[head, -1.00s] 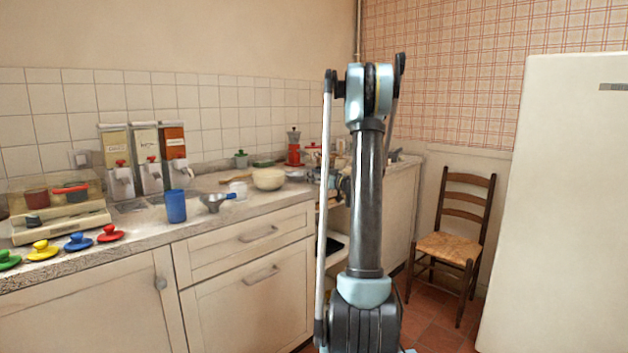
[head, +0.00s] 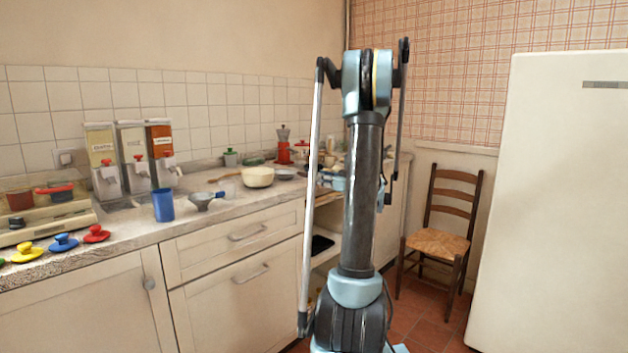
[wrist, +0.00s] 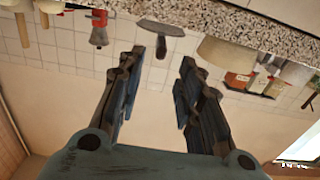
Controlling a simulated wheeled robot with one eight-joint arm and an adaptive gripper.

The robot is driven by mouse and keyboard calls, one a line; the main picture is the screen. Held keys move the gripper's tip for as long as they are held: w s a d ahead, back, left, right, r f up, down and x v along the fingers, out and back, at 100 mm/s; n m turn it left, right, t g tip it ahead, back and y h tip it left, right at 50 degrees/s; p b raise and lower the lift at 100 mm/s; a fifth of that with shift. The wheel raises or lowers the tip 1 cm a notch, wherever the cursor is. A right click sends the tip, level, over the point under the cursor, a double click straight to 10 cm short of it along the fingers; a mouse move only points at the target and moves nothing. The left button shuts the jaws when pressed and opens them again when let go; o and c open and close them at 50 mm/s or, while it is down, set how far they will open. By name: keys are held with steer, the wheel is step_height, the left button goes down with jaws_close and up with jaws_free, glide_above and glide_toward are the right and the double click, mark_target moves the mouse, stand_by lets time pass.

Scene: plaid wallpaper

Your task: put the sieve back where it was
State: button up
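A small grey, funnel-like bowl with a blue handle (head: 203,200) lies on the counter, just right of the blue cup. It looks like the sieve, but it is too small to be sure. My gripper (wrist: 160,62) is open in the wrist view, with nothing between its fingers. That view is upside down, with a grey dish-shaped thing (wrist: 160,28) past the fingers on the counter. In the head view my gripper is largely hidden behind my arm, near the counter's right part.
The counter (head: 130,228) also carries a blue cup (head: 163,205), a cream bowl (head: 258,177), a red moka pot (head: 284,152), dispensers (head: 133,158) and coloured knobbed lids (head: 63,243). A chair (head: 440,235) and a white fridge (head: 555,200) stand at right.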

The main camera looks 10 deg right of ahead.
steer(key=s+a+f+m+g+h, duration=0.1)
steer(key=s+a+f+g+h, duration=0.2)
steer(key=s+a, duration=0.65)
steer(key=s+a+f+m+g, duration=0.1)
steer(key=s+a+f+g, duration=0.35)
steer(key=s, duration=0.85)
steer(key=s+d+f+m+g+h, duration=0.1)
steer(key=s+d+f+h, duration=0.1)
steer(key=s, duration=0.6)
steer(key=s+d+f+m+g+h, duration=0.1)
steer(key=s+f+m+g+h, duration=0.1)
steer(key=s+f, duration=0.3)
steer(key=s+d+f+m+g+h, duration=0.2)
steer(key=s+f+h, duration=0.1)
steer(key=s, duration=0.9)
steer(key=shift+s+d+f+h, duration=0.25)
steer(key=shift+d+f+h, duration=0.05)
steer(key=shift+d+f, duration=0.05)
